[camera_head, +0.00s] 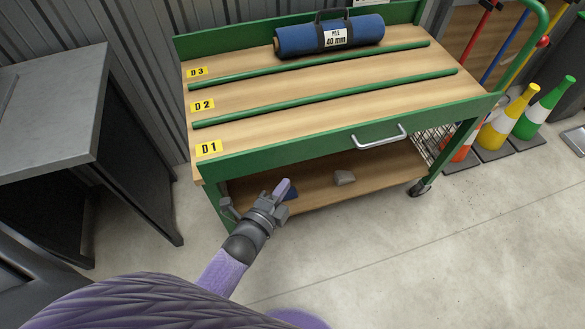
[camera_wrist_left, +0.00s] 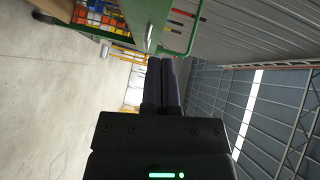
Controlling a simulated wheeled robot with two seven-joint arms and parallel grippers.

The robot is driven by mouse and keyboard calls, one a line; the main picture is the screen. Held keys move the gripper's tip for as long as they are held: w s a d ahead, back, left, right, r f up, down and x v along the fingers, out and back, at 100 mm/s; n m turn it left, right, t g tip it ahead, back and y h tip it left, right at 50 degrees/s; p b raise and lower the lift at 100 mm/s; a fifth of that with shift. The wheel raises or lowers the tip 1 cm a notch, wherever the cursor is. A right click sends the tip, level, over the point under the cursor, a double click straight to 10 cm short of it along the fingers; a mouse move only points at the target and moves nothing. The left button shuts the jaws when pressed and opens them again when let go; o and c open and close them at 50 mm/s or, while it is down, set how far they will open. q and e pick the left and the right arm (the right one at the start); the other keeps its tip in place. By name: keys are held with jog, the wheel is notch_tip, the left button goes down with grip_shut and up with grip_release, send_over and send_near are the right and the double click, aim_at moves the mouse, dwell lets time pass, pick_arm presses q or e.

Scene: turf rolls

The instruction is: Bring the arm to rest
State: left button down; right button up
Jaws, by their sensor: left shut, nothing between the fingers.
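My left gripper (camera_head: 284,188) is in front of the green cart, low, at about the height of its lower shelf. In the left wrist view its two dark fingers (camera_wrist_left: 162,84) lie close together with nothing between them. My left arm comes in from the bottom of the head view. My right gripper is in neither view.
A green cart (camera_head: 320,145) has a wooden top with green rails and labels D1, D2 and D3. A blue roll (camera_head: 300,40) lies in row D3. A grey table (camera_head: 60,100) stands left; cones (camera_head: 508,118) stand right.

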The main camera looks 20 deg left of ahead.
pick_arm(q)
jog(key=s+a+f+n+g+y, duration=0.1)
jog(key=s+f+n+g, duration=0.6)
jog(key=s+f, duration=0.75)
jog(key=s+a+f+n+g, duration=0.1)
jog(key=s+f+n+g, duration=0.1)
jog(key=s, duration=0.5)
jog(key=s+a+f+n+g+y, duration=0.1)
jog(key=s+f+n+g, duration=0.1)
jog(key=s, duration=0.5)
jog(key=s+a+f+n+g, duration=0.1)
jog(key=s+n+g, duration=0.3)
jog(key=s, duration=0.4)
jog(key=shift+a+f+n+g+y, duration=0.3)
jog(key=shift+f+g+y, duration=0.1)
jog(key=shift+f+g, duration=0.3)
